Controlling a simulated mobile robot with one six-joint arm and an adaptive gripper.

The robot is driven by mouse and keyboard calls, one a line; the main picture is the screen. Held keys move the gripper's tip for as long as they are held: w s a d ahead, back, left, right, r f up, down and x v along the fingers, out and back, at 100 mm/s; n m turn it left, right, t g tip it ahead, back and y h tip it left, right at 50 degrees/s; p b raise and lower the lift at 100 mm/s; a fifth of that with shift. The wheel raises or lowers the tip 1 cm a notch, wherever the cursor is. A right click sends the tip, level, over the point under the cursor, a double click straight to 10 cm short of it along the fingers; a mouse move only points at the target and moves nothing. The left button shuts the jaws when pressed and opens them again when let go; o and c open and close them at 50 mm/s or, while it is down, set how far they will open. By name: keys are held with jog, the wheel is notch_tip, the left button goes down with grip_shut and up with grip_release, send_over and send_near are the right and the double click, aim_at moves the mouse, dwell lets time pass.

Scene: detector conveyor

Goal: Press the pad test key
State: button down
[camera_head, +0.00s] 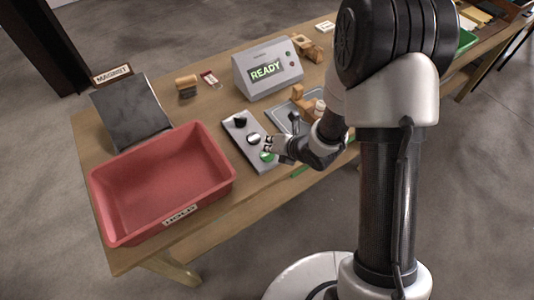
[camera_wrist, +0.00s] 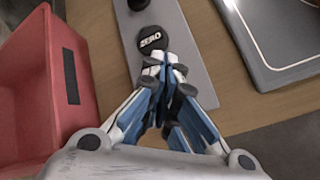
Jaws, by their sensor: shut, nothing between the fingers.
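A grey key pad (camera_head: 236,131) lies on the table with a row of round keys. Its far key (camera_head: 240,121) is black, its middle key (camera_head: 253,138) looks dark with a pale glint, and its near key (camera_head: 267,156) is green. In the wrist view one dark key reads ZERO (camera_wrist: 152,38), and part of another dark key shows at the top edge. No key label reading test is legible. My gripper (camera_head: 268,144) is shut and empty over the pad's near half. In the wrist view its fingertips (camera_wrist: 163,60) are close to the ZERO key; contact cannot be told. The green key is hidden there.
A red HOLD bin (camera_head: 112,200) stands left of the pad. A console (camera_head: 282,75) showing READY stands behind it. A grey metal tray (camera_head: 283,112) lies to the right. A dark tilted plate labelled MAGNET (camera_head: 130,112) and small blocks are farther back.

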aim_at(270, 154)
jog(key=shift+f, duration=0.15)
jog(key=shift+f+b, duration=0.3)
jog(key=shift+b, duration=0.5)
jog(key=shift+f+b, duration=0.4)
jog(key=shift+b, duration=0.2)
dwell(0.6)
jog(key=shift+r+p, duration=0.35)
jog(key=shift+r, duration=0.5)
jog(key=shift+r, duration=0.1)
jog(key=shift+r+p, duration=1.45)
jog(key=shift+r, duration=1)
